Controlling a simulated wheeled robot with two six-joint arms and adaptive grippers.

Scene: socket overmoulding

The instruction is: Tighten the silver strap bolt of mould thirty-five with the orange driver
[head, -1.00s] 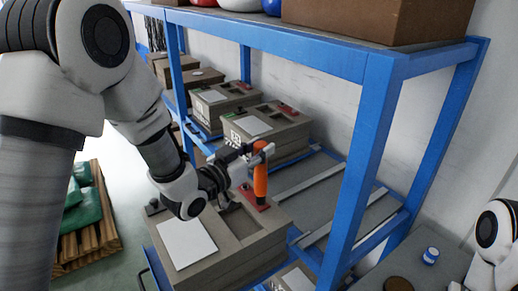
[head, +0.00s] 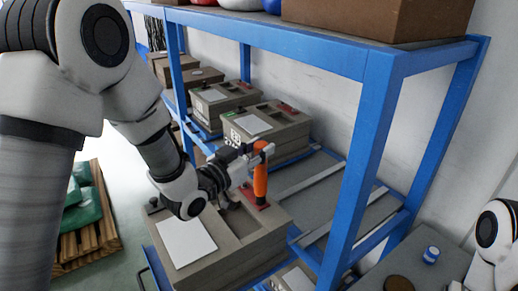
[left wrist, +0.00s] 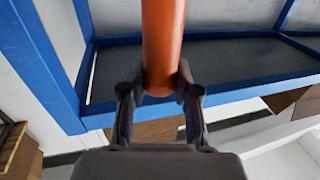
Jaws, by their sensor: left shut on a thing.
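My left gripper (head: 252,166) is shut on the orange driver (head: 260,181), which stands upright over the near mould (head: 238,262). In the left wrist view the driver (left wrist: 161,45) runs up between the two fingers (left wrist: 160,95). The driver's lower end is at a red part (head: 254,203) on the mould's top. The silver strap bolt cannot be made out there. The near mould is a grey-brown box with a blank white plate (head: 187,242) on top; its number cannot be read. My right gripper is not in view; only part of my right arm shows at the right edge.
A blue rack frame (head: 372,130) stands right of the driver. Two similar moulds (head: 266,133) (head: 222,103) sit on the rack behind. Cardboard boxes (head: 205,76) are farther back. A blue-white jar (head: 431,255) and a brown disc (head: 398,284) lie on the grey surface at lower right.

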